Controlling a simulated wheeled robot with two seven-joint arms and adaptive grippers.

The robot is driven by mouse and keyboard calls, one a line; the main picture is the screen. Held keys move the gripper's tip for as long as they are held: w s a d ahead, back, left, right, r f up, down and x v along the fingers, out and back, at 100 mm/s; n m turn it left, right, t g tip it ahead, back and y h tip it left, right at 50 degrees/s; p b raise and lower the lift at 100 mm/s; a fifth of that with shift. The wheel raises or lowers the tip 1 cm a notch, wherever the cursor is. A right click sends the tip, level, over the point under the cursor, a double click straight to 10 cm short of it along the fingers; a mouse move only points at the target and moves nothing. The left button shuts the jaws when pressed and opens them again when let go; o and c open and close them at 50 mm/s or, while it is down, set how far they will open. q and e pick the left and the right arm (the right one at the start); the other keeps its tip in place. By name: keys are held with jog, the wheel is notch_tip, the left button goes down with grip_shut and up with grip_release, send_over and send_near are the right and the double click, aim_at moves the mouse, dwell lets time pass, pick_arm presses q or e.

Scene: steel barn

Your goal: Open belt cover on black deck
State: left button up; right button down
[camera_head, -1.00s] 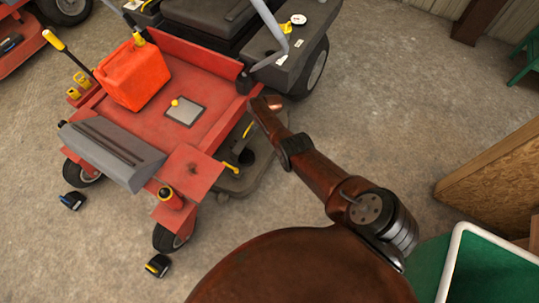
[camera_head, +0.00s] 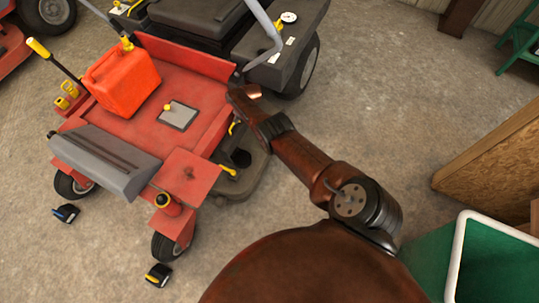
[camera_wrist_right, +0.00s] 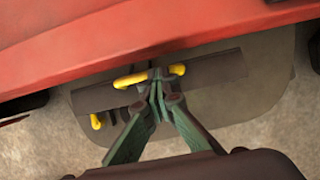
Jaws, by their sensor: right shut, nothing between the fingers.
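The black deck (camera_head: 250,182) sticks out under the right side of the red mower in the head view, and it also shows in the wrist view (camera_wrist_right: 262,92). A long dark plate (camera_wrist_right: 215,72), which looks like the belt cover, lies along it with a yellow handle (camera_wrist_right: 131,80). My right gripper (camera_head: 243,96) is over the deck's far part; in the wrist view its green fingers (camera_wrist_right: 158,82) are shut, with tips at the middle of the handle. The tips hide part of the handle; I cannot tell if they touch it. My left gripper is not in view.
The red mower body (camera_head: 190,92) carries an orange fuel can (camera_head: 121,78) and rises beside the deck. Its rear wheel (camera_head: 306,66) is near my gripper. A green bin (camera_head: 452,262) and a wooden panel (camera_head: 490,160) stand at the right. Bare concrete floor lies between.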

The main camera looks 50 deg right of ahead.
jog(key=shift+w+a, duration=0.1)
jog(key=shift+a, duration=0.15)
jog(key=shift+w+a, duration=0.1)
jog(key=shift+w+a+r, duration=0.15)
jog(key=shift+a+r, duration=0.1)
jog(key=shift+r, duration=0.1)
jog(key=shift+d+r, duration=0.1)
jog(key=shift+r, duration=0.2)
jog(key=shift+s+d+r, duration=0.25)
jog(key=shift+s+d, duration=0.05)
jog(key=shift+s, duration=0.15)
jog(key=shift+s+d+r, duration=0.25)
jog(key=shift+s, duration=0.15)
jog(key=v, duration=0.9)
jog(key=shift+r, duration=0.25)
